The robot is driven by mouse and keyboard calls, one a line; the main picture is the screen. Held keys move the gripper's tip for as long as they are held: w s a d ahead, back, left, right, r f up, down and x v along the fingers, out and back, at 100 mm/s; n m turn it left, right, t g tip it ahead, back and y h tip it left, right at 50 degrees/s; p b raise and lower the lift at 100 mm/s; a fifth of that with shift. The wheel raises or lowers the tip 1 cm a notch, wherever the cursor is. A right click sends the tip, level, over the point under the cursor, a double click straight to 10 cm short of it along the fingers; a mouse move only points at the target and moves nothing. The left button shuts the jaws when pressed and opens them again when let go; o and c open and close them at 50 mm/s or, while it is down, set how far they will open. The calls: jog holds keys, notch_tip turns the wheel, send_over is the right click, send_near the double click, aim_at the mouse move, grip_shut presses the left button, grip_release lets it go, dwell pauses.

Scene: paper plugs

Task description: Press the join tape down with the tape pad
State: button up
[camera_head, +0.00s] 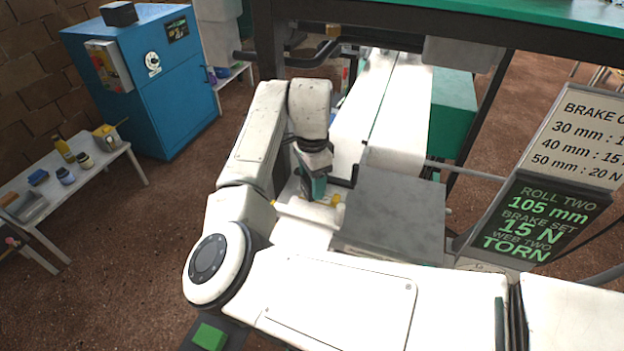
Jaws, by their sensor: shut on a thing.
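My gripper (314,192) points down at the near end of the machine, just left of a grey box-shaped block. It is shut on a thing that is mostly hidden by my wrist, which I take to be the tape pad. Small yellow parts show beside the fingertips over a pale surface, but I cannot tell what they belong to. The white paper web (400,105) runs away from me behind the grey block. I cannot make out the join tape, nor whether the held thing touches anything.
The grey block (390,215) stands close right of my gripper. A sign board (545,215) reads "WEB TWO TORN". A blue cabinet (165,95) and a side table (60,190) with bottles and a tray are at the left. A green-topped beam crosses above the web.

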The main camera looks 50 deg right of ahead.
jog(key=shift+f, duration=0.6)
dwell(1.1)
jog(key=shift+r, duration=0.15)
jog(key=shift+r+p, duration=2.8)
jog(key=shift+r, duration=0.65)
